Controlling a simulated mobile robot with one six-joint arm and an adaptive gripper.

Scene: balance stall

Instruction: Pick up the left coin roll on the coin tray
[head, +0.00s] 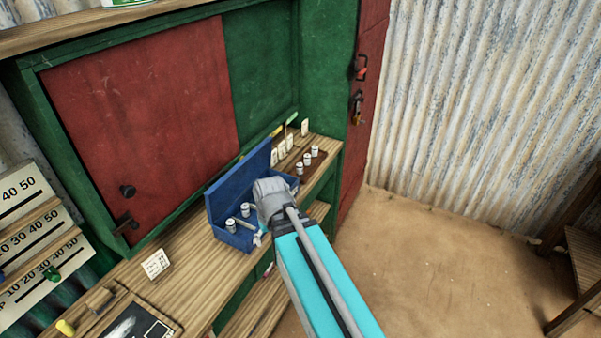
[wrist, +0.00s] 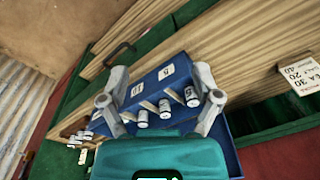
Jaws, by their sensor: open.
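A blue box (head: 232,238) stands on the wooden counter with its lid raised; it also shows in the wrist view (wrist: 180,78). It carries small white coin rolls with dark ends. In the head view the left roll (head: 231,225) stands beside another roll (head: 245,210); my arm hides part of the box's right side. In the wrist view three rolls, at left (wrist: 142,118), middle (wrist: 165,108) and right (wrist: 191,97), stand among pale wooden strips. My gripper (wrist: 161,80) is open and empty, its fingers spread over the box. Contact with a roll cannot be told.
A brown tray (head: 310,170) with several white rolls and upright cards stands farther right on the counter. A price card (head: 155,263) stands to the left. A dark-framed board (head: 130,325) lies at the near left. The green and red wall rises behind the counter.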

